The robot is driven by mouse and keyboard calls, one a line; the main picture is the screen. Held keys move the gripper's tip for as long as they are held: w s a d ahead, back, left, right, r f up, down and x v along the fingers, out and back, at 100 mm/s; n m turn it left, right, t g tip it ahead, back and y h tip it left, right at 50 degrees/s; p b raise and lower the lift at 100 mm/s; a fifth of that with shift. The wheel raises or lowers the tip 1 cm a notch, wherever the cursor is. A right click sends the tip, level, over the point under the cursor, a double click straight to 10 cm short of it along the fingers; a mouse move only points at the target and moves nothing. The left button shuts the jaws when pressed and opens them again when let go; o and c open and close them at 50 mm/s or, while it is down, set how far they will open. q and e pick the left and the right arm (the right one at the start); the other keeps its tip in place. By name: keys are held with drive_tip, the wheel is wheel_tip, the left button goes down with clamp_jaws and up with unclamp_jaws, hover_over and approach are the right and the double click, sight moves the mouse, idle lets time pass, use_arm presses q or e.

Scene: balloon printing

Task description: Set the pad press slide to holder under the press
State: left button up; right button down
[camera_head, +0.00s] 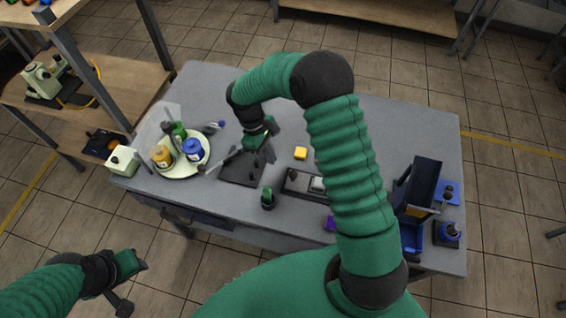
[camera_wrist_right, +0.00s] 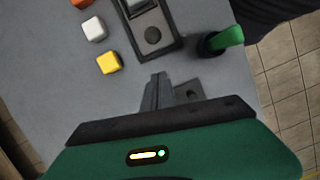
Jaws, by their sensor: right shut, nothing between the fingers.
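My right gripper (camera_head: 268,152) is shut and empty over the dark base plate (camera_head: 236,174) on the left half of the table. Its closed fingers (camera_wrist_right: 157,92) show in the wrist view beside a dark part of that plate (camera_wrist_right: 188,92); contact cannot be told. Which part is the press slide cannot be told. My left gripper (camera_head: 130,278) is off the table's front-left side.
A pale round tray (camera_head: 182,170) with bottles stands at the left. A green-topped cup (camera_head: 267,199) stands near the front edge. A yellow block (camera_head: 300,153) lies behind the long unit. The back of the table is mostly clear.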

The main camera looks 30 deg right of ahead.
drive_tip(key=s+d+f, duration=0.1)
drive_tip(key=s+d+p, duration=0.1)
drive_tip(key=s, duration=0.1)
drive_tip(key=shift+f, duration=0.4)
drive_tip(key=shift+s+d, duration=0.1)
drive_tip(key=shift+s, duration=0.3)
drive_tip(key=shift+f, duration=0.1)
drive_tip(key=s+d+p, duration=0.1)
drive_tip(key=s+d, duration=0.3)
drive_tip(key=s, duration=0.1)
drive_tip(key=s+d+p, duration=0.1)
drive_tip(key=s+d, duration=0.1)
drive_tip(key=shift+s+d+p, duration=0.3)
drive_tip(key=shift+s+p, duration=0.05)
drive_tip(key=shift+s, duration=0.05)
drive_tip(key=shift+a, duration=0.1)
